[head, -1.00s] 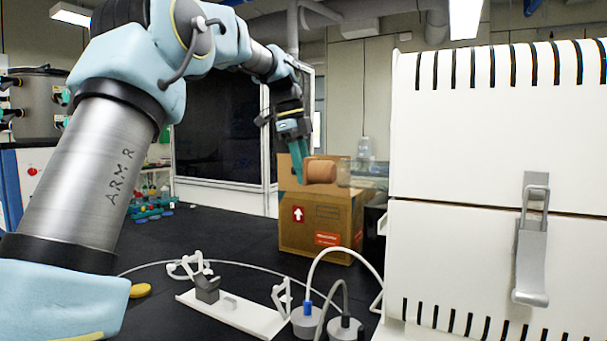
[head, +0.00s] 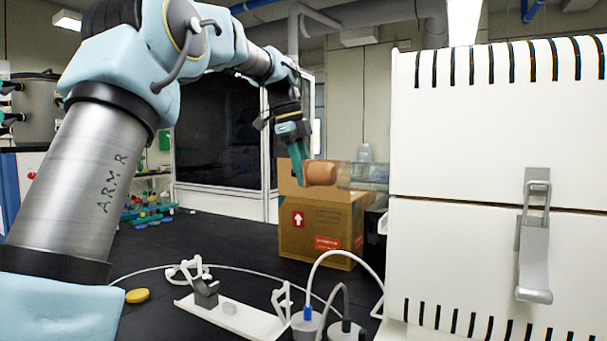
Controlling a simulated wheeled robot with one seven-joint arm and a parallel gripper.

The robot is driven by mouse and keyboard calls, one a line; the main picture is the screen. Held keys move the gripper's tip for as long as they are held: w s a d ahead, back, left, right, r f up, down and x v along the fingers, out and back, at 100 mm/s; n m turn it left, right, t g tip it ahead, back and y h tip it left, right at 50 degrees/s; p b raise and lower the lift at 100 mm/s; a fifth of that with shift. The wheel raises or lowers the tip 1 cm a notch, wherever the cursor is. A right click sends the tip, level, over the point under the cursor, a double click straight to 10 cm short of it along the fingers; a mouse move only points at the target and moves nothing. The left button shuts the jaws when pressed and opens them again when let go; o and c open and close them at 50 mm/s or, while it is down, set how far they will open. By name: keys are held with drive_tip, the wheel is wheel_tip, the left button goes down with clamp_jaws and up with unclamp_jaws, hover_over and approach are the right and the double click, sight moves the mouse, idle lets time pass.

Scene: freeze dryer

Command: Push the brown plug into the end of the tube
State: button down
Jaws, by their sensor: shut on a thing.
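The brown plug (head: 321,173) is a short, rounded cylinder held up in the air at the middle of the head view. My gripper (head: 299,168) is shut on its left end, with teal fingers pointing down. The clear glass tube (head: 366,176) sticks out leftward from the white furnace-like box. The plug's right end meets or overlaps the tube's open end, roughly in line with it. I cannot tell how far the plug sits inside the tube.
The white slotted box (head: 460,235) with a metal latch (head: 534,250) fills the right. A cardboard box (head: 318,228) stands behind, below the plug. A white stand (head: 235,318), cables and a yellow disc (head: 137,295) lie on the dark table.

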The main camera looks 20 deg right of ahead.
sight(333, 173)
drive_tip(key=shift+s+d, duration=0.1)
drive_tip(key=shift+s+d, duration=0.85)
drive_tip(key=shift+s, duration=0.25)
drive_tip(key=shift+s+d, duration=0.1)
drive_tip(key=shift+s, duration=0.05)
idle(0.8)
drive_tip(key=shift+s+d, duration=1.2)
drive_tip(key=shift+s, duration=0.3)
drive_tip(key=c, duration=0.6)
unclamp_jaws()
